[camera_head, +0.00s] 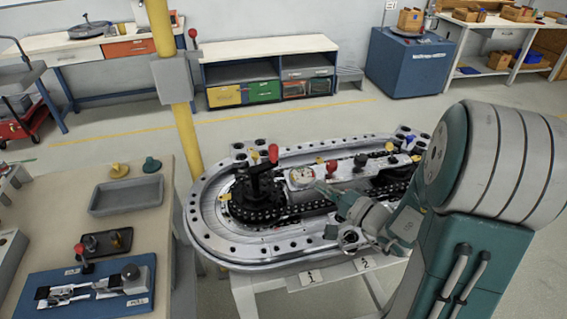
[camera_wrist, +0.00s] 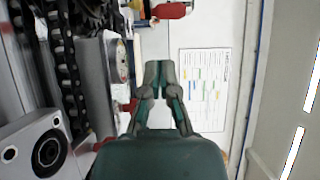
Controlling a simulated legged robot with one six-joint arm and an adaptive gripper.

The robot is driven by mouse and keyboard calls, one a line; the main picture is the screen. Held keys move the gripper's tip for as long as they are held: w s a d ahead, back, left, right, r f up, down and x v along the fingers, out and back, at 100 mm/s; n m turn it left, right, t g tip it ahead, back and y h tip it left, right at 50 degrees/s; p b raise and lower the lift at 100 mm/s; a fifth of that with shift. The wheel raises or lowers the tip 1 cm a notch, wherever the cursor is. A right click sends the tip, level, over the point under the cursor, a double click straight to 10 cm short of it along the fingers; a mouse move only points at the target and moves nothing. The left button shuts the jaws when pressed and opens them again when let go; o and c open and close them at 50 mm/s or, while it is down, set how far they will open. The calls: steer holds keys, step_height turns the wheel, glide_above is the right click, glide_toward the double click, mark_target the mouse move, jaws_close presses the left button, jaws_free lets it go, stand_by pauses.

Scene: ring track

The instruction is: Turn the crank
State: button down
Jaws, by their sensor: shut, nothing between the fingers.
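The crank (camera_head: 260,180), a black arm with an upright red knob (camera_head: 273,153), sits on a black hub at the left end of the oval ring track (camera_head: 212,238). My gripper (camera_head: 319,186) is over the middle of the track, to the right of the crank and apart from it. In the wrist view the fingers of my gripper (camera_wrist: 158,68) are closed together and empty. A red handle (camera_wrist: 172,10) shows beyond the fingertips there; I cannot tell whether it is the crank's knob.
A round gauge (camera_head: 302,176) and a shorter red-topped lever (camera_head: 332,167) stand on the track's centre plate close to my gripper. A black chain runs inside the track. A yellow post (camera_head: 172,70) rises behind it. A bench with a grey tray (camera_head: 126,195) is at left.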

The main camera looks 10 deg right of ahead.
steer(key=x, duration=1.2)
steer(key=shift+w, duration=0.25)
steer(key=shift+a, duration=0.15)
steer(key=shift+w+a+n+y, duration=0.15)
steer(key=shift+w+n+y, duration=0.2)
steer(key=shift+w, duration=0.2)
